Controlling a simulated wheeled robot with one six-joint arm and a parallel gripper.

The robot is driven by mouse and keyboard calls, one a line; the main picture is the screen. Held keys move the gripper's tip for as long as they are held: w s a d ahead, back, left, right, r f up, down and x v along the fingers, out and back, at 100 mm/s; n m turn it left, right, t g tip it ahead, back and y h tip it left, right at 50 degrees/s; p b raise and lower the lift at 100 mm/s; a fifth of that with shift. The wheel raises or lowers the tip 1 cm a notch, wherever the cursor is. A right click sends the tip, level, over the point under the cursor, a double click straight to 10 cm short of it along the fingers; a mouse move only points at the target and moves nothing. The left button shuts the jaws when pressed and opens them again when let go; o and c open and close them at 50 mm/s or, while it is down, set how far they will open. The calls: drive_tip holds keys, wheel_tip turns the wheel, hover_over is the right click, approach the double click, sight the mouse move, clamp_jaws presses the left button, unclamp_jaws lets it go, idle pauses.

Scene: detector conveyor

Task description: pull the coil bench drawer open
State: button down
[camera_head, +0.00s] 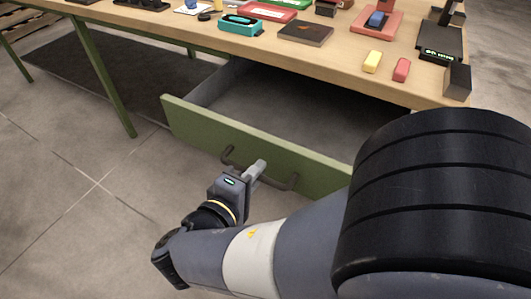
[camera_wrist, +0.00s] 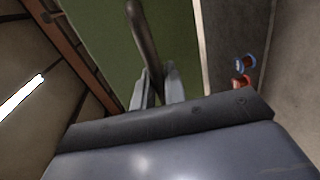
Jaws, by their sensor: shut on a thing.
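The coil bench drawer (camera_head: 247,142) has a green front and stands well out from under the wooden bench top. Its inside shows as a wide grey space behind the front. A dark bar handle (camera_head: 289,184) runs across the drawer front. My gripper (camera_head: 258,169) is at the middle of this handle, shut on it. In the wrist view the handle (camera_wrist: 142,35) runs down between the two fingers of my gripper (camera_wrist: 158,88), with the green drawer front (camera_wrist: 95,40) behind it. My arm hides the right end of the drawer front in the head view.
A green bench leg (camera_head: 105,80) stands left of the drawer. The floor (camera_head: 70,200) at left is clear.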

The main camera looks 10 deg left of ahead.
drive_tip(key=shift+s+a, duration=0.1)
drive_tip(key=shift+s, duration=0.25)
drive_tip(key=c, duration=1.6)
unclamp_jaws()
drive_tip(key=shift+o, duration=0.2)
drive_tip(key=shift+a, duration=0.1)
drive_tip(key=p+v, duration=0.2)
drive_tip(key=v, duration=0.8)
drive_tip(key=shift+s, duration=0.35)
drive_tip(key=b+x, duration=0.2)
drive_tip(key=x, duration=0.9)
drive_tip(key=shift+w+r, duration=0.1)
drive_tip(key=shift+w, duration=0.05)
